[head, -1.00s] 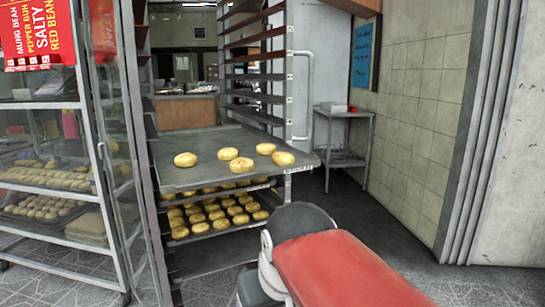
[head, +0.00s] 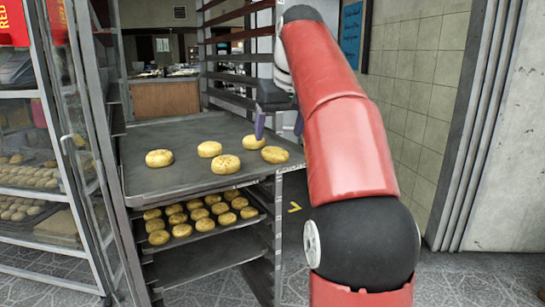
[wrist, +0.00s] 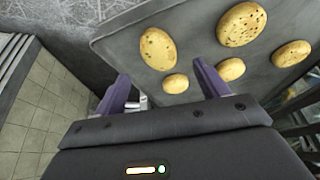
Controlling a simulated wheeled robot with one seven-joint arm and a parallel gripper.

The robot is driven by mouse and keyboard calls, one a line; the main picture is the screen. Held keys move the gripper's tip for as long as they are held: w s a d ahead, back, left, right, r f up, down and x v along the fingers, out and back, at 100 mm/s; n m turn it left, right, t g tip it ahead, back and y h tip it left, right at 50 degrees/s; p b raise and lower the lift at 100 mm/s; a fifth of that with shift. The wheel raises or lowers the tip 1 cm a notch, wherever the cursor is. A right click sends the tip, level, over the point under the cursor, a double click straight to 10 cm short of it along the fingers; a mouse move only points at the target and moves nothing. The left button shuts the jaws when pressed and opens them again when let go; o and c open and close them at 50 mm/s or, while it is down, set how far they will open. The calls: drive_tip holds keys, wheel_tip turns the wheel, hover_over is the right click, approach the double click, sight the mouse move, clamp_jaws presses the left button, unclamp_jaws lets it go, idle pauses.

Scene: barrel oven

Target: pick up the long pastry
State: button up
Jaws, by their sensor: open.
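Several golden pastries lie apart on the top tray (head: 180,184) of a rack. In the head view one speckled pastry (head: 226,165) is near the front and another (head: 275,154) is by the right edge. They look round there, and I cannot tell which one is long. In the wrist view a speckled oval pastry (wrist: 158,48) lies beyond the fingers, with a larger oval one (wrist: 241,24) to its right. My gripper (head: 279,133) hangs above the tray's right side, its purple fingers apart and empty. It also shows in the wrist view (wrist: 160,76).
A lower tray of pastries (head: 186,219) sits close beneath. A tall rack (head: 237,50) stands behind the top tray. A glass-sided shelf (head: 70,140) stands at the left and a tiled wall (head: 405,100) at the right.

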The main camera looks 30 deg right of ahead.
sight(276, 149)
drive_tip(key=b+x, duration=0.1)
drive_tip(key=x, duration=0.5)
drive_tip(key=shift+s+b, duration=0.15)
drive_tip(key=shift+b, duration=0.25)
drive_tip(key=shift+r, duration=0.1)
drive_tip(key=c, duration=1)
drive_tip(key=shift+c, duration=0.2)
